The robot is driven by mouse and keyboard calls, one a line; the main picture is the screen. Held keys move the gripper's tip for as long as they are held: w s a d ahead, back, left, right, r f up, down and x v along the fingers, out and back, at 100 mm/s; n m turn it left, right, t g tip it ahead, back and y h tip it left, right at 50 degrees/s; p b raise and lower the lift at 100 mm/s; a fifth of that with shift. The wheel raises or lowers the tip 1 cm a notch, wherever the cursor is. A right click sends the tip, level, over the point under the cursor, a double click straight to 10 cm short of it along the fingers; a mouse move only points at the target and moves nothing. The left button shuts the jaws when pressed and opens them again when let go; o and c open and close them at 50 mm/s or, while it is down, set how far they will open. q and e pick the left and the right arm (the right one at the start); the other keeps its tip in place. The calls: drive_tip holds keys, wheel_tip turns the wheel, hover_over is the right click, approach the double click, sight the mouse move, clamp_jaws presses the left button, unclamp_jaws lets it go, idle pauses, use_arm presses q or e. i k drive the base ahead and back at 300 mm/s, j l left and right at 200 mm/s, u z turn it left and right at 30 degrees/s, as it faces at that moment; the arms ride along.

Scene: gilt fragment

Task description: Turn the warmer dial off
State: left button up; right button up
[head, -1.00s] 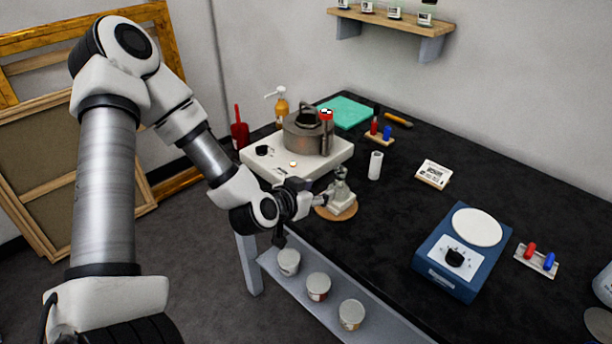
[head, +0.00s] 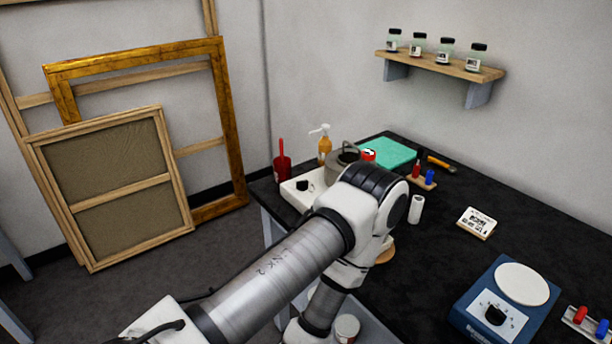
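A white warmer (head: 292,199) stands at the table's far left corner, with a black dial (head: 303,185) on its left part. A grey metal pot (head: 338,170) sits on the warmer, partly hidden by my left arm. My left arm comes in from the bottom left and crosses in front of the warmer's right part. My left gripper is hidden or out of frame, so its fingers do not show. My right gripper is not in view.
A red-handled tool (head: 282,163) and an amber pump bottle (head: 325,148) stand behind the warmer. Frames lean at left.

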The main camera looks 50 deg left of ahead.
sight(301, 186)
drive_tip(key=u, duration=1.25)
